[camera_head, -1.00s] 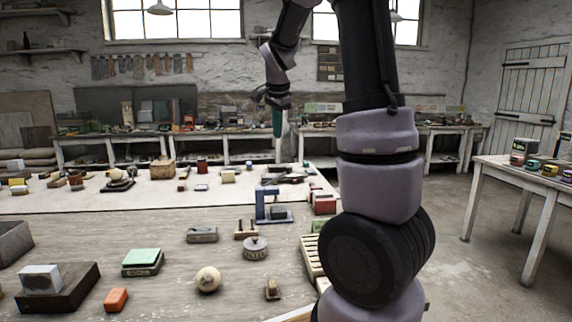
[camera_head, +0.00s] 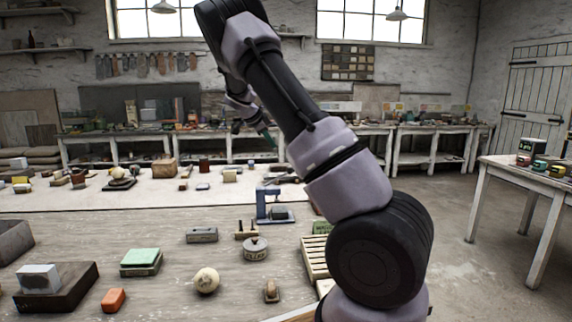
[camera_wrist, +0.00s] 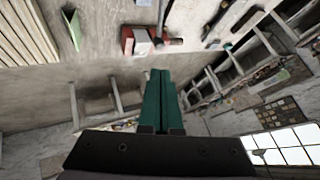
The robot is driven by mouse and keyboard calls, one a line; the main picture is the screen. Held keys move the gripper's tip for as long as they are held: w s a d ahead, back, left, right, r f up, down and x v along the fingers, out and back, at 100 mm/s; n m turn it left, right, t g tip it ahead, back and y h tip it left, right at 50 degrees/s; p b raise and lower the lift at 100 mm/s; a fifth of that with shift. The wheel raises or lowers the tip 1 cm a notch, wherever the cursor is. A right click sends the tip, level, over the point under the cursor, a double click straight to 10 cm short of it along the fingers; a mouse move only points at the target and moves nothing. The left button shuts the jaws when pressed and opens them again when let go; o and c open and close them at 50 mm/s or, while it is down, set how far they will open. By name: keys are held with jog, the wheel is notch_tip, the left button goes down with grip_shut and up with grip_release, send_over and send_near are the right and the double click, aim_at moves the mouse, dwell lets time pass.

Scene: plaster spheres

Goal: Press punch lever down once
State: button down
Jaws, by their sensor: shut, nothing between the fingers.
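A blue upright device (camera_head: 263,205) with a dark grey block (camera_head: 278,213) at its foot stands on the near workbench; it looks like the punch, but its lever is too small to make out. My gripper (camera_head: 268,139) is up in the air beyond and above it, seen against the back benches. In the wrist view my gripper (camera_wrist: 161,80) shows its two green fingers side by side, shut and empty. It is apart from the blue device, which I cannot make out in the wrist view.
Around the device on the bench (camera_head: 100,235) are a round tin (camera_head: 255,249), a grey block (camera_head: 202,235), a pale ball (camera_head: 207,281) and a green-topped box (camera_head: 141,262). A slatted crate (camera_head: 315,257) lies right of them. A side table (camera_head: 500,170) stands at right.

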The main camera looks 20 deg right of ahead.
aim_at(289, 167)
jog(key=x, duration=1.4)
jog(key=shift+s+d, duration=0.1)
jog(key=d+f+y, duration=0.2)
jog(key=f, duration=0.2)
jog(key=s+d+f+m+t+y, duration=0.1)
jog(key=d+f+y, duration=0.1)
jog(key=f, duration=0.3)
jog(key=shift+s+d+m+y, duration=0.25)
jog(key=shift+d+m+y, duration=0.05)
jog(key=shift+y, duration=0.4)
jog(key=shift+s+d+f, duration=0.1)
jog(key=shift+s+f, duration=0.05)
jog(key=shift+f, duration=0.1)
jog(key=shift+r, duration=0.15)
